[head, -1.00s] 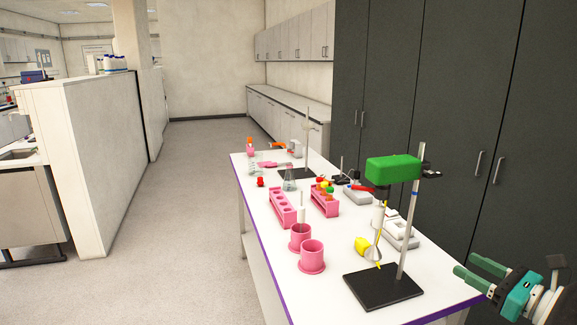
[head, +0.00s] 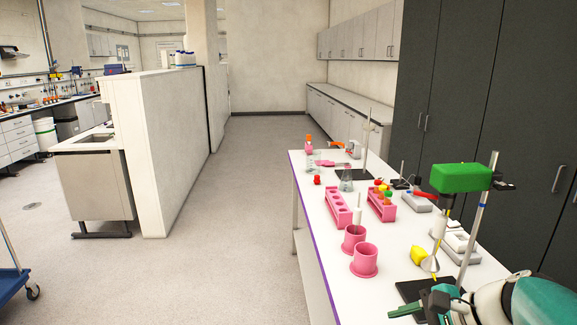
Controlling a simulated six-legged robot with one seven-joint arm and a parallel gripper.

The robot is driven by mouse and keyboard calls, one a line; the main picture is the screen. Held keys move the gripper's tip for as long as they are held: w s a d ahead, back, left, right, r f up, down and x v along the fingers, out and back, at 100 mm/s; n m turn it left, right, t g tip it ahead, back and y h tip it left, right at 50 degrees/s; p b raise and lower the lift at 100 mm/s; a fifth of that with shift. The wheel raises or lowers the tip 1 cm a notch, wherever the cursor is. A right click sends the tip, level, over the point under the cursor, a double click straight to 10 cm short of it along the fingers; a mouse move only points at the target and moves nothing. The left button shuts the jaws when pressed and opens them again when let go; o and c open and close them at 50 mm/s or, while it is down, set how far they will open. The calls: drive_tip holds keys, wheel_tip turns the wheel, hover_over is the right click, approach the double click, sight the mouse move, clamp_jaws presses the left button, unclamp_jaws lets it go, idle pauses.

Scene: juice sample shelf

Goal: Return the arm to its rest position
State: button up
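My gripper (head: 418,300) shows at the bottom right of the head view, with green fingers and a teal and white arm link behind it. Its two fingers look apart, with nothing seen between them. It appears in front of the black base (head: 412,289) of the near stand and hides part of that base. Whether it touches anything there I cannot tell. The rest of my arm runs out of the picture at the bottom right.
The white table (head: 325,225) holds pink cups (head: 365,260), pink tube racks (head: 338,208), a yellow object (head: 418,255) and a stand with a green head (head: 462,178). Dark cabinets (head: 450,110) stand at right. The floor (head: 235,230) left of the table is clear. A blue cart (head: 12,285) shows at far left.

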drive_tip(key=s+a+n+h, duration=0.6)
drive_tip(key=a+n+h, duration=0.1)
drive_tip(key=n, duration=0.9)
drive_tip(key=shift+s+a, duration=0.15)
drive_tip(key=shift+a, duration=0.05)
